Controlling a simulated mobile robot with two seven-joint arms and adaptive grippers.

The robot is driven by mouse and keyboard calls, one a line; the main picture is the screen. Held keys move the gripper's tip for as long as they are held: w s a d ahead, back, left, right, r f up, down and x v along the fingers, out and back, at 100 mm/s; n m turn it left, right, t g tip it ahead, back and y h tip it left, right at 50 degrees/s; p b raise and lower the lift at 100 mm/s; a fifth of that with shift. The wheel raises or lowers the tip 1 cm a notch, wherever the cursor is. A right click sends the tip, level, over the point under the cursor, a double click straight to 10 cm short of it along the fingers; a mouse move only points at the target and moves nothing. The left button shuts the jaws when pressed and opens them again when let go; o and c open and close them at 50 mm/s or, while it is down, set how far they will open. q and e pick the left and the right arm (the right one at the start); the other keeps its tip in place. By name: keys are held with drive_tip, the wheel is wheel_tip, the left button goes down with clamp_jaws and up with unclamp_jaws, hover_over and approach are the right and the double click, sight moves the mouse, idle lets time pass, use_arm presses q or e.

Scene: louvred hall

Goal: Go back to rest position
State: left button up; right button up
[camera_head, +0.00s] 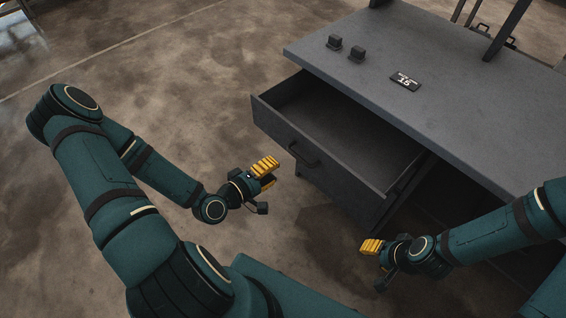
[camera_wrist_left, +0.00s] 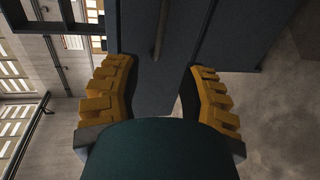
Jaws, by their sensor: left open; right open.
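My left gripper (camera_head: 264,174) has yellow ridged fingers and hangs over the floor just left of the drawer front. In the left wrist view its two fingers (camera_wrist_left: 160,92) stand apart with nothing between them. My right gripper (camera_head: 372,252) is low in front of the desk, below the open drawer, with no object seen in it. The drawer (camera_head: 275,137) of the grey desk is pulled out, and its visible inside is empty. Its bar handle (camera_head: 304,156) is to the right of my left gripper and apart from it. The handle also shows in the left wrist view (camera_wrist_left: 160,30).
The grey desk top (camera_head: 450,110) carries two small dark blocks (camera_head: 346,47) and a black label plate (camera_head: 405,81). Dark posts (camera_head: 508,30) rise at its back. The open drawer juts out between my arms. The brown concrete floor (camera_head: 190,70) at left is clear.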

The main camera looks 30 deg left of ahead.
use_arm(q)
drive_tip(key=shift+v, duration=0.85)
drive_tip(key=s+d+f+m+g, duration=0.2)
drive_tip(key=d+f+m+g, duration=0.2)
drive_tip(key=d+m+g, duration=0.2)
drive_tip(key=s+d+f+m+g+y, duration=0.1)
drive_tip(key=s+d+f+m+g, duration=0.1)
drive_tip(key=d+f+m+g, duration=0.2)
drive_tip(key=shift+s+d+f+m+g+y, duration=0.25)
drive_tip(key=shift+d+m+g, duration=1.05)
drive_tip(key=shift+d, duration=1.1)
drive_tip(key=shift+w, duration=0.1)
